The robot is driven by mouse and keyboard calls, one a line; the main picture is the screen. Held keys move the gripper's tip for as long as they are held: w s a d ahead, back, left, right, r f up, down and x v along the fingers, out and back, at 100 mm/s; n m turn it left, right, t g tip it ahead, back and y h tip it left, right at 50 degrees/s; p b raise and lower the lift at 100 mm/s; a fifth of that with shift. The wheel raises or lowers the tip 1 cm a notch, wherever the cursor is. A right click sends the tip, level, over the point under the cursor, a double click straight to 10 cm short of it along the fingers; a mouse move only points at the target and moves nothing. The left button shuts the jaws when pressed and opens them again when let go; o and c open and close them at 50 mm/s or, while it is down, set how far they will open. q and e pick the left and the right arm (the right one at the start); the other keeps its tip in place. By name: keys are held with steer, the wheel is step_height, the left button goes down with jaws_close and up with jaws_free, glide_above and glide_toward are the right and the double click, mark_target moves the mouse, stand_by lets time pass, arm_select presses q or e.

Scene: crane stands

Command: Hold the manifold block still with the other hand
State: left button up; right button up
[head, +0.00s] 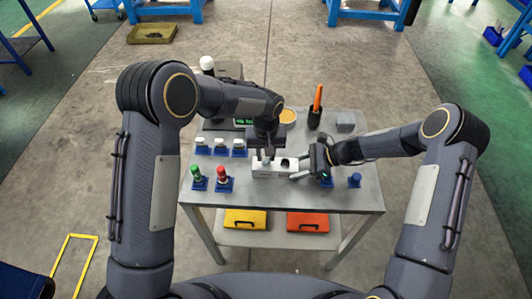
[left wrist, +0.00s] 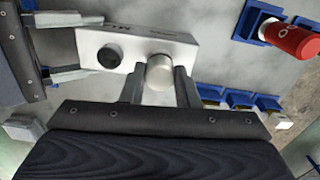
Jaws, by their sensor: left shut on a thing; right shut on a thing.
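The white manifold block (head: 263,174) sits near the middle of the grey table. In the left wrist view the block (left wrist: 150,38) has a black round opening or plug near one end. My left gripper (head: 266,157) points down over the block. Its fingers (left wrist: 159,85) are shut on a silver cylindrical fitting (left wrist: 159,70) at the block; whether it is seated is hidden. My right gripper (head: 298,168) reaches in from the right, its fingers on either side of the block's right end, shut on it. Those fingers also show in the left wrist view (left wrist: 85,46).
Green (head: 196,176) and red (head: 222,178) pieces stand in blue holders at front left. Several white-topped pieces (head: 220,146) stand behind them. Blue holders (head: 354,180) are at right. A black cup (head: 314,119) with an orange-handled tool and a grey block (head: 345,121) stand behind.

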arm_select(q)
steer(key=m, duration=0.3)
steer(key=shift+m, duration=1.1)
steer(key=shift+m, duration=1.1)
steer(key=m, duration=0.3)
